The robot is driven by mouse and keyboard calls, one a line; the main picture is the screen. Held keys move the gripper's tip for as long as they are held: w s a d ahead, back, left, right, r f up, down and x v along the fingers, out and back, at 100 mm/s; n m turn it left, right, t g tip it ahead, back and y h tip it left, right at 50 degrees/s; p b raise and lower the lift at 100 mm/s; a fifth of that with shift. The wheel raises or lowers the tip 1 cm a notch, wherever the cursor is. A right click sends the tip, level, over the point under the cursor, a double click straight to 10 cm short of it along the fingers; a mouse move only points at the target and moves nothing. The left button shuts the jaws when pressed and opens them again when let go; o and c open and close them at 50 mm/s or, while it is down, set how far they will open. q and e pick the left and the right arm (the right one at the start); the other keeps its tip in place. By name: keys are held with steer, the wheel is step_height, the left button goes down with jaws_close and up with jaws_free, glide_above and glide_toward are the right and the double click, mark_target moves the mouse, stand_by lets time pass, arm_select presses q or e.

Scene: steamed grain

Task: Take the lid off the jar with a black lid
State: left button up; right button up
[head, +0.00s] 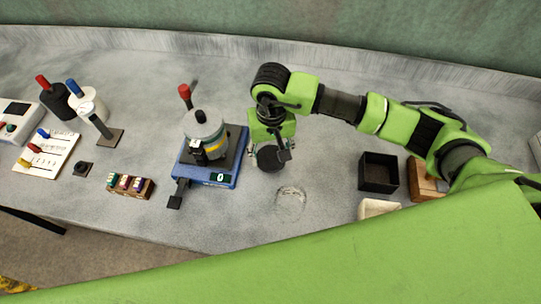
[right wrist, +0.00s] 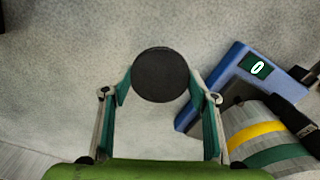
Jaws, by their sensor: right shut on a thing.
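The round black lid (head: 270,158) is between the fingers of my right gripper (head: 268,150) in the head view. In the right wrist view the lid (right wrist: 160,75) is a flat dark disc, with the green fingers of my right gripper (right wrist: 160,90) shut on its two sides. A clear, round glass jar (head: 290,202) stands on the counter in front of the lid and slightly right; it looks open on top, and the lid is apart from it. The glass is faint, so its contents are hard to tell. My left gripper is not in view.
Left of the gripper is a blue scale (head: 228,180) reading 0, bearing a grey pot with a yellow band (head: 213,143). A black box (head: 379,176) and wooden box (head: 424,184) stand right. A rack of small coloured items (head: 131,186) is left. Counter around the jar is clear.

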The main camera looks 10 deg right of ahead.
mark_target(271, 158)
step_height(271, 158, down, 2)
steer(key=shift+f+p, duration=0.2)
steer(key=shift+p, duration=0.25)
steer(key=shift+f, duration=0.6)
steer(key=o, duration=1.2)
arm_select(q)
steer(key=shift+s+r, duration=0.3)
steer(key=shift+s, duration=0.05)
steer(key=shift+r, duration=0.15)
arm_select(e)
steer(key=shift+r, duration=0.15)
